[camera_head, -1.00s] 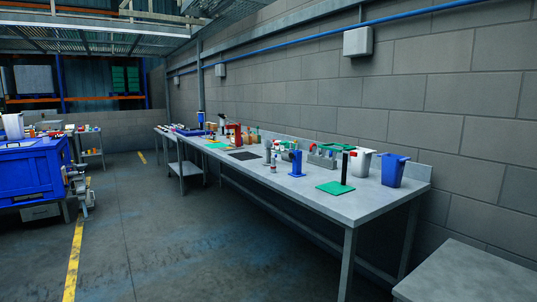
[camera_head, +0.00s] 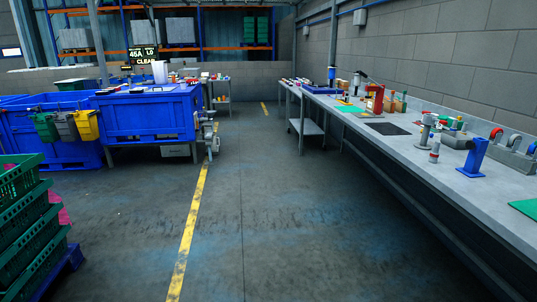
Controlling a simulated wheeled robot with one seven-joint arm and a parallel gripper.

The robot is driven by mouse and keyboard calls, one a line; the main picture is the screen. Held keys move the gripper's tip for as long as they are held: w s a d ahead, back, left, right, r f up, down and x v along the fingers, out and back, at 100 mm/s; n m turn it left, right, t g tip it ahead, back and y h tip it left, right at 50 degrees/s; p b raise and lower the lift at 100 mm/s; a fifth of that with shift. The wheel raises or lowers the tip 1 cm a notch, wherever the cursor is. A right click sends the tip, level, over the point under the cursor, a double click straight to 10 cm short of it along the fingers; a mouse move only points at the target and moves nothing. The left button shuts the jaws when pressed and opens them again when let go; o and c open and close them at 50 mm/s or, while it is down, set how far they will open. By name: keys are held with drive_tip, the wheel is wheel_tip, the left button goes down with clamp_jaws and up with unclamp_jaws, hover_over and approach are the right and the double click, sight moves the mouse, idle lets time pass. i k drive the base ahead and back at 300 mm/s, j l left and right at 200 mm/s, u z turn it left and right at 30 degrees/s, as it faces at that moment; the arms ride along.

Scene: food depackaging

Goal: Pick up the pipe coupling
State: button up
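I cannot single out the pipe coupling for certain; the things on the long bench are small at this distance. A small grey upright piece with a reddish band (camera_head: 435,152) stands near the bench's front edge. A taller grey cylindrical piece (camera_head: 426,130) stands just behind it. A blue stand (camera_head: 473,158) is to their right. My gripper is not in view.
The long grey bench (camera_head: 408,146) runs along the right wall, with a dark mat (camera_head: 388,129) and a red device (camera_head: 375,98) on it. Blue crates (camera_head: 150,115) stand at left, green stacked crates (camera_head: 25,225) at near left. The floor between is clear.

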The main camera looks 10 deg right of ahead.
sight(428, 120)
drive_tip(key=i+j+z, duration=0.15)
drive_tip(key=i, duration=1.75)
